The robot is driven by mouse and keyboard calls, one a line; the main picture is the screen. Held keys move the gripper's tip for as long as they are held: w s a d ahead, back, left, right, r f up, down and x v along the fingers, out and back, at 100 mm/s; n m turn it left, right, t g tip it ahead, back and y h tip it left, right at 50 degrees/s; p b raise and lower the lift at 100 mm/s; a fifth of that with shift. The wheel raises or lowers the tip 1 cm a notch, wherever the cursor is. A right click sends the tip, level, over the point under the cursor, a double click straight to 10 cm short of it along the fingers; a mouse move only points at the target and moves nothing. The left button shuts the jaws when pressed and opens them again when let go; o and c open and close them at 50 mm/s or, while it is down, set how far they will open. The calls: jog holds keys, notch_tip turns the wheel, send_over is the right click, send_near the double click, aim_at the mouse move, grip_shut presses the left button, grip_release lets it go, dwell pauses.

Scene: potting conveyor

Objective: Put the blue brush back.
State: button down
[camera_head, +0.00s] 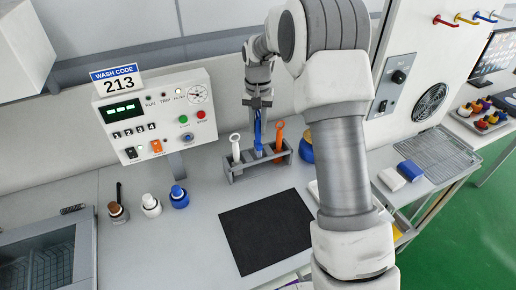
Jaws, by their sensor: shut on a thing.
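The blue brush (258,132) is upright at the grey rack (238,177) on the counter, between a white brush (235,148) on its left and an orange brush (279,139) on its right. My gripper (257,104) is directly above it, pointing down, and is shut on the top of the blue brush's handle. The lower end of the blue brush is at the rack's middle slot. I cannot tell whether it is fully seated, as the rack's front hides its lower part.
A control panel (156,119) stands behind left of the rack. Brown, white and blue-capped bottles (151,205) stand at left. A black mat (266,232) lies in front. A blue round thing (306,149) is right of the rack, partly behind my arm. A wire rack (437,157) is further right.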

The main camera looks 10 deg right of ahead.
aim_at(258, 143)
jog(key=shift+f, duration=3.05)
jog(key=shift+f, duration=0.15)
jog(key=c, duration=0.7)
grip_release()
